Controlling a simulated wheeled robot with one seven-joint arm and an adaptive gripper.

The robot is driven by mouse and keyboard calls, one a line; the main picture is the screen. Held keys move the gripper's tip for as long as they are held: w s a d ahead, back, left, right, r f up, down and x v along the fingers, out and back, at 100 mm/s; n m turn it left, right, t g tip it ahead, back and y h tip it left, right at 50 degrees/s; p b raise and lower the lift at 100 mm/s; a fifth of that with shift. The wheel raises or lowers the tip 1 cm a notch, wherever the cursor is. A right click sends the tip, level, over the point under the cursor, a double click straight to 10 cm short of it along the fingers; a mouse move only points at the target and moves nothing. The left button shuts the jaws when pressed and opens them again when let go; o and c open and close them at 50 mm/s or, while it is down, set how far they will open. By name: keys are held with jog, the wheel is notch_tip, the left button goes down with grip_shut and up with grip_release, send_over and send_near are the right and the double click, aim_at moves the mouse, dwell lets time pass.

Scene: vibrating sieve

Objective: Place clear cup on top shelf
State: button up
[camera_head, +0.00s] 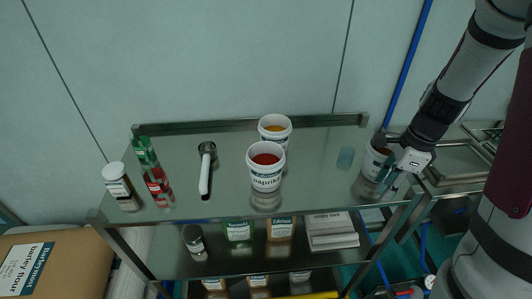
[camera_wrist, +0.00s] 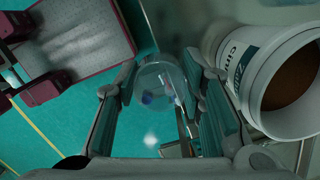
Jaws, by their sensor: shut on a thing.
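My gripper (camera_head: 388,182) is at the right end of the metal cart's top shelf (camera_head: 220,205), right beside a white tub (camera_head: 374,160). In the wrist view, my gripper (camera_wrist: 165,95) is shut on a clear cup (camera_wrist: 160,78), which sits between its two fingers. The cup is see-through, with floor and frame parts showing through it. In the head view the held cup is hard to make out. The white tub with brown contents also shows close to the right finger in the wrist view (camera_wrist: 245,65).
A paprika tub (camera_head: 265,178), another tub (camera_head: 274,139), a white-handled tool (camera_head: 205,172), bottles (camera_head: 156,184) and a jar (camera_head: 121,188) stand farther left. The shelf's front middle is clear.

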jog(key=p, duration=0.3)
send_over(317, 191)
jog(key=shift+s+d+f, duration=0.2)
jog(key=shift+d+f, duration=0.05)
jog(key=shift+f, duration=0.45)
jog(key=shift+a+f, duration=0.1)
jog(key=shift+a, duration=0.05)
jog(key=shift+w+f, duration=0.1)
jog(key=shift+f, duration=1.6)
jog(key=shift+f, duration=0.1)
jog(key=o, duration=1.1)
